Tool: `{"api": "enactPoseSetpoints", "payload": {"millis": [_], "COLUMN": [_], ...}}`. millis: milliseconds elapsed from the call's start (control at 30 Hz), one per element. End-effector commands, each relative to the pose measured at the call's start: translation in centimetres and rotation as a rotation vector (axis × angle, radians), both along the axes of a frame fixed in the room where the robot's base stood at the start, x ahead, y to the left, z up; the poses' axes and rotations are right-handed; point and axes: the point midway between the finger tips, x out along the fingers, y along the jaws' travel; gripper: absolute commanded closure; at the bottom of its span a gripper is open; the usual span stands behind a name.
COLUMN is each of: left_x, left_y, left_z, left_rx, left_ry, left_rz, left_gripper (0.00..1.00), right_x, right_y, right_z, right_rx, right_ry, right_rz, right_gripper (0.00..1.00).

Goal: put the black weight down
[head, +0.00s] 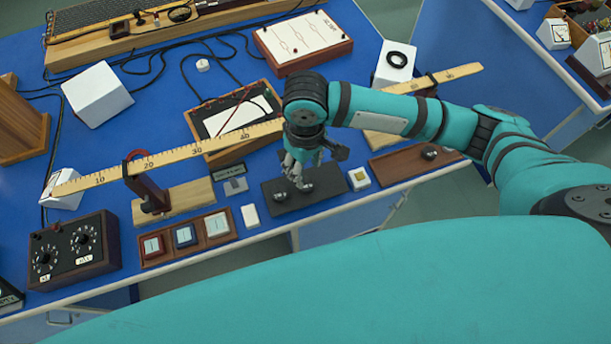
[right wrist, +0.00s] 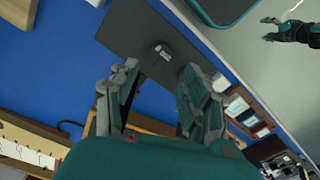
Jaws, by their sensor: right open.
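The black weight (right wrist: 161,52) stands on a dark mat (right wrist: 125,28) in the right wrist view, with pale marks on it. In the head view a small dark weight (head: 281,196) shows on the dark mat (head: 335,187), beside my fingers. My right gripper (head: 305,170) points down over the mat. In the right wrist view its fingers (right wrist: 158,85) are spread, with nothing held between them; the weight appears beyond their tips. My left gripper (right wrist: 272,29) shows small at the upper right of the right wrist view, its fingers apart and empty. It is outside the head view.
A brown tray (head: 390,166) with a small dark knob-like piece (head: 430,153) lies right of the mat. A small white block (head: 359,178) stands between them. A long ruler beam (head: 225,142) passes behind my gripper. Coloured blocks in a wooden tray (head: 155,262) are at left.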

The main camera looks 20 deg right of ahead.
Motion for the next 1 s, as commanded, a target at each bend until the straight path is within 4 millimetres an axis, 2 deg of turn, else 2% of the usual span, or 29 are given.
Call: {"api": "enactPoseSetpoints", "payload": {"millis": [100,300,500,1000], "left_x": [0.0,0.0,0.0,0.0], "left_y": [0.0,0.1,0.1,0.1], "left_z": [-0.3,-0.4,-0.4,-0.4], "left_rx": [0.001,0.001,0.001,0.001], "left_ry": [0.000,0.000,0.000,-0.001], "left_rz": [0.000,0.001,0.002,0.002], "left_gripper": [0.40,0.40,0.40,0.40], "right_x": [0.1,0.0,0.0,-0.2], "right_y": [0.1,0.1,0.1,0.3], "right_z": [2.3,4.7,5.2,5.0], "right_rx": [0.002,0.001,0.000,0.011], "right_ry": [-0.002,0.000,0.001,0.001], "right_rz": [0.002,0.001,0.002,0.007], "right_gripper": [0.53,0.53,0.53,0.53]}}
